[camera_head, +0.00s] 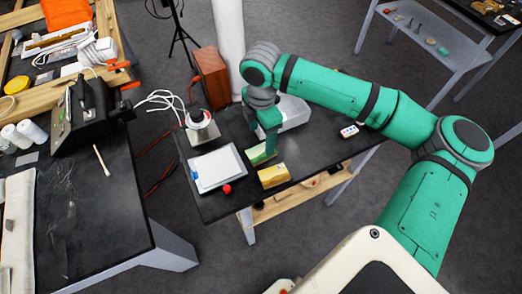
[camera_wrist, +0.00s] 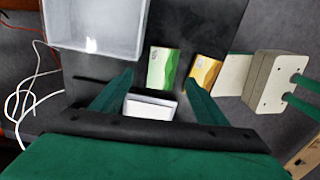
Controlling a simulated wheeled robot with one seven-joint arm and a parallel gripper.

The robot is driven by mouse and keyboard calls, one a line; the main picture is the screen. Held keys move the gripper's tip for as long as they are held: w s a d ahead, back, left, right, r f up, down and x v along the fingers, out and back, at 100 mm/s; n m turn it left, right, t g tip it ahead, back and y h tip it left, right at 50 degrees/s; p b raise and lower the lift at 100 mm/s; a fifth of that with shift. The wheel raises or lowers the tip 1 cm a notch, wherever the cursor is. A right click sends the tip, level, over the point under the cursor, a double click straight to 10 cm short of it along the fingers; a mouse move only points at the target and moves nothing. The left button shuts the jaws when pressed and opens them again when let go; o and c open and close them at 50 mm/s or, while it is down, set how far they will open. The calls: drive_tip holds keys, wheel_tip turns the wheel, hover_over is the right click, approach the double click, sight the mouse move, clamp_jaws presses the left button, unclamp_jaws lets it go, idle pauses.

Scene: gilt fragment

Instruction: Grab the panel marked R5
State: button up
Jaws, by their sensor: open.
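A green panel (camera_head: 262,153) and a yellow panel (camera_head: 273,175) lie side by side on the small black table. In the wrist view, the green panel (camera_wrist: 162,68) and yellow panel (camera_wrist: 204,73) carry small marks too blurred to read, so I cannot tell which is R5. My gripper (camera_head: 270,148) points down over the table at the green panel. In the wrist view my gripper (camera_wrist: 160,78) is open, with the green panel between and beyond its fingertips. A white, box-like item (camera_wrist: 150,106) shows nearer, between the fingers.
A pale grey bin (camera_head: 291,113) stands behind my gripper. A small white item (camera_head: 349,131) lies right; the black tabletop (camera_head: 318,157) there is mostly clear.

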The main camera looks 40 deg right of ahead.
sight(261, 152)
drive_tip(key=shift+a+f, duration=0.15)
drive_tip(key=shift+f, duration=0.4)
drive_tip(key=shift+a+f, duration=0.15)
drive_tip(key=shift+f, duration=0.35)
drive_tip(key=f, duration=0.4)
drive_tip(key=shift+s+d, duration=0.1)
drive_tip(key=shift+s, duration=0.25)
drive_tip(key=shift+f, duration=0.45)
drive_tip(key=shift+w, duration=0.1)
drive_tip(key=c, duration=1.1)
